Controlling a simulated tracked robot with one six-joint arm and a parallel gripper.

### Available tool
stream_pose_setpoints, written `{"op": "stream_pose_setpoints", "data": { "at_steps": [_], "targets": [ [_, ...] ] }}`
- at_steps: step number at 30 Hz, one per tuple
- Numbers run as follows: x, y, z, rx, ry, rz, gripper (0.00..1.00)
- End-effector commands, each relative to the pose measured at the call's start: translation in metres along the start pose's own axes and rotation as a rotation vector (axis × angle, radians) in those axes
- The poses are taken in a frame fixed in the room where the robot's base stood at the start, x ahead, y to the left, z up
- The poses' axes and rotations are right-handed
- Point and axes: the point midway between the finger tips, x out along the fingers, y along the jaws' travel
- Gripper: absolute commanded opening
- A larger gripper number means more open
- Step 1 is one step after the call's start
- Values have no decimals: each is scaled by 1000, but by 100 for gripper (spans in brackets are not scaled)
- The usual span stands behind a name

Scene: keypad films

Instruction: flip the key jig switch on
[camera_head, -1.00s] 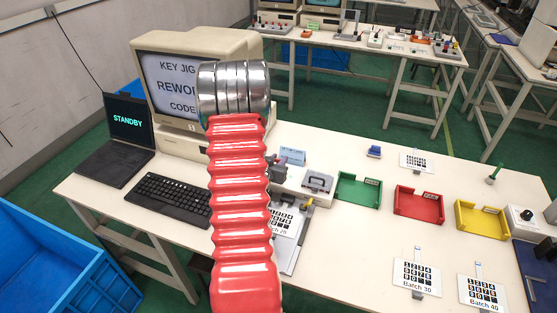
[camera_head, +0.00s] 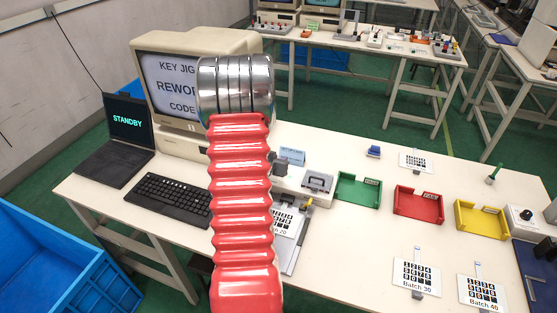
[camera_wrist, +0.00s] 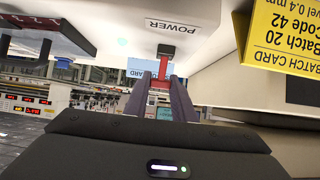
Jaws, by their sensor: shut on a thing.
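The key jig (camera_head: 318,184) is a pale box on the table, beside the monitor. In the wrist view, its white face (camera_wrist: 200,18) carries an upside-down POWER label. By the label is the switch (camera_wrist: 163,67), a red lever on a small black mount. My gripper (camera_wrist: 162,86) has its two dark fingers closed around the red lever. In the head view my red arm hides most of the gripper, and the switch cannot be made out. A faint teal spot (camera_wrist: 123,42) shows on the jig's face.
Green (camera_head: 358,190), red (camera_head: 419,205) and yellow (camera_head: 481,221) trays stand right of the jig. A keyboard (camera_head: 168,199) and laptop (camera_head: 115,150) are left.

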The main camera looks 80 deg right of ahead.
Motion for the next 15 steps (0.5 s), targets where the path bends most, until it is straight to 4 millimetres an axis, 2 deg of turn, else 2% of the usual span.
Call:
{"op": "stream_pose_setpoints", "data": {
  "at_steps": [12, 13, 15],
  "targets": [
    [1, 1, 0, 2, -24, 1, 1],
    [1, 1, 0, 2, -24, 1, 24],
    [1, 1, 0, 2, -23, 1, 29]
  ]
}}
